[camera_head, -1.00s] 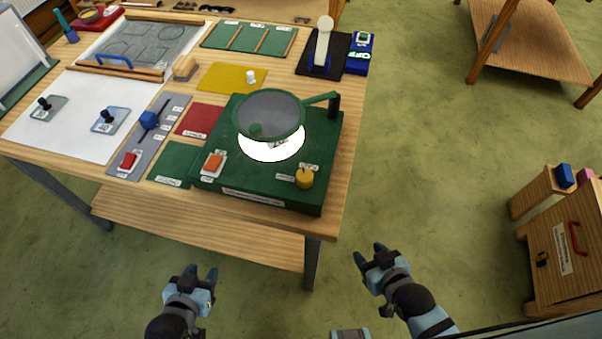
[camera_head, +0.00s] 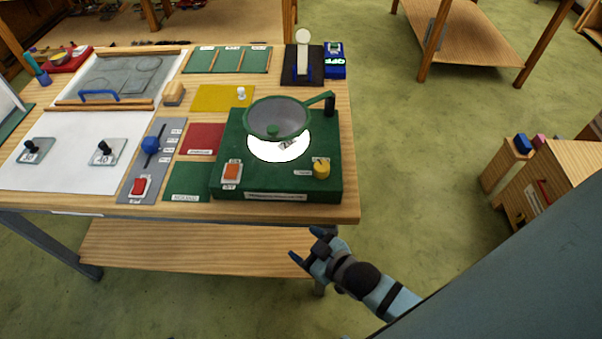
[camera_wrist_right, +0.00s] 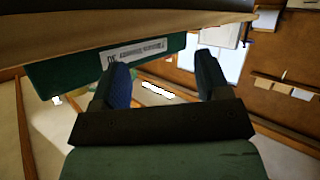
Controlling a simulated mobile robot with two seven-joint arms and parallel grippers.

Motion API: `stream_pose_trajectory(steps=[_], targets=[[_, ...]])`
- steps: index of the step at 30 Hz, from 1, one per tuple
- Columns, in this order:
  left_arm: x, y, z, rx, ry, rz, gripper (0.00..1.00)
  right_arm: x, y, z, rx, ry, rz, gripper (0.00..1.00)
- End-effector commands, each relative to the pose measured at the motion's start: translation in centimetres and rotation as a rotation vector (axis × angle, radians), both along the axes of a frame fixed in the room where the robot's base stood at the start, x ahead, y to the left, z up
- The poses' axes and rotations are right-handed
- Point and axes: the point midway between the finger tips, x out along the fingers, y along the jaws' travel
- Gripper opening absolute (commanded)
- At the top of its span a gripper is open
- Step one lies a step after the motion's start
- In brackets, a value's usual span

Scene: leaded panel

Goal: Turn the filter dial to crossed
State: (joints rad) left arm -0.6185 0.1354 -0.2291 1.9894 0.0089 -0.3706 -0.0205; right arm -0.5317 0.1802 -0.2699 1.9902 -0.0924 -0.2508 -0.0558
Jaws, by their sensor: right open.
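The yellow dial (camera_head: 321,170) sits at the front right of the green box (camera_head: 285,188), with small white labels beside it that are too small to read. A green-rimmed round grey disc (camera_head: 280,117) on an arm stands over the box's bright round light (camera_head: 278,149). My right gripper (camera_head: 305,246) is open and empty, below and in front of the table's front edge, apart from the dial. In the right wrist view its two fingers (camera_wrist_right: 163,78) are spread, with the green box's labelled front (camera_wrist_right: 72,70) beyond. The dial does not show there. My left gripper is out of view.
An orange switch (camera_head: 232,172) is on the box's front left. A grey panel with a blue knob (camera_head: 150,145) and red switch (camera_head: 139,186) lies further left. The wooden table edge (camera_head: 210,212) runs in front. Open floor (camera_head: 415,170) lies to the right.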

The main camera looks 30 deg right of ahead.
Motion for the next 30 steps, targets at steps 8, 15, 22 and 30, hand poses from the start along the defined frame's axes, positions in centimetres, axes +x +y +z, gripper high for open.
stream_pose_trajectory(steps=[8, 15, 22, 30], targets=[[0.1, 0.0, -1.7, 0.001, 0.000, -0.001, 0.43, 8.8, 4.5, 12.3, -0.317, -0.716, 0.309, 0.69], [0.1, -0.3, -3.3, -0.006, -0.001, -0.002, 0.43, 8.6, 10.0, 21.2, -0.699, -1.492, 0.717, 0.69], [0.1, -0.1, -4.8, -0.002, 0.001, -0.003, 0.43, 6.3, 10.5, 21.0, -1.085, -2.117, 1.246, 0.69], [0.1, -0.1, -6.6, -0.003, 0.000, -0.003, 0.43, 9.4, 0.9, 17.7, 1.130, 1.824, -1.649, 0.69]])
